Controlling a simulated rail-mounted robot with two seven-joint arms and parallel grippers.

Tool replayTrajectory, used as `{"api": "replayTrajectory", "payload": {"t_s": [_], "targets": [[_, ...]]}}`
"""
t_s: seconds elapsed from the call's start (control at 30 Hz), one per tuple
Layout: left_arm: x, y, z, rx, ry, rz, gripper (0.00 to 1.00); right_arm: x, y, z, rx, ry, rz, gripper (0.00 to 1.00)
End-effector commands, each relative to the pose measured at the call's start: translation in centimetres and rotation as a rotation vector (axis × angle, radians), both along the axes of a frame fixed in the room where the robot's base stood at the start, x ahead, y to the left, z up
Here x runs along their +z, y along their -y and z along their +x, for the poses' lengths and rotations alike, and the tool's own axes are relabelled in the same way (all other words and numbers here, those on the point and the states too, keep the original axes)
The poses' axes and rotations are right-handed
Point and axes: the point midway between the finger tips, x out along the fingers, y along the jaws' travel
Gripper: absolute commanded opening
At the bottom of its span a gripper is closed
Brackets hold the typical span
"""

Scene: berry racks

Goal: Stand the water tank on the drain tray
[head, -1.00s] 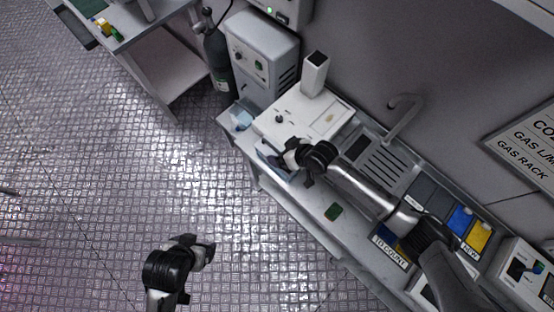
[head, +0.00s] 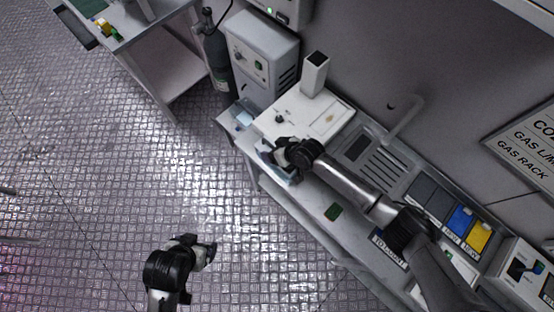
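My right gripper (head: 275,155) is over the front edge of the bench, at the front of a white machine (head: 285,128). A pale bluish box-like thing (head: 292,177), perhaps the water tank, shows partly under it. The gripper hides most of that thing, so I cannot tell whether the fingers hold it. A ribbed metal surface (head: 376,168) that looks like the drain tray lies right of the white machine, under the bent tap, and is empty. My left gripper (head: 208,251) hangs over the open floor, away from the bench; its finger gap is unclear.
A clear bluish container (head: 242,118) stands at the bench's left end. A white tower (head: 314,74) rises behind the machine. A tap (head: 407,115) overhangs the ribbed area. Colored bins (head: 460,220) stand to the right.

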Motion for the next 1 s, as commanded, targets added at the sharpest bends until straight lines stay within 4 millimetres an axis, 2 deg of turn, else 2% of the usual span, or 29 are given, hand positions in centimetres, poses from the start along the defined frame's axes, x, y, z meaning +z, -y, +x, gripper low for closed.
{"api": "replayTrajectory", "payload": {"t_s": [0.07, 0.73, 1.0], "targets": [[0.00, -0.01, 0.01, 0.000, 0.000, 0.000, 0.89, 0.00, 0.02, 0.00, 0.000, 0.000, 0.000, 0.65], [-0.01, -0.40, -0.01, -0.009, 0.000, 0.014, 0.89, -0.03, -0.03, -0.07, 0.000, -0.002, 0.000, 0.01], [0.01, -0.25, 0.00, -0.005, 0.000, 0.009, 0.89, 0.17, -0.10, 0.03, 0.001, 0.001, 0.003, 0.00]]}}
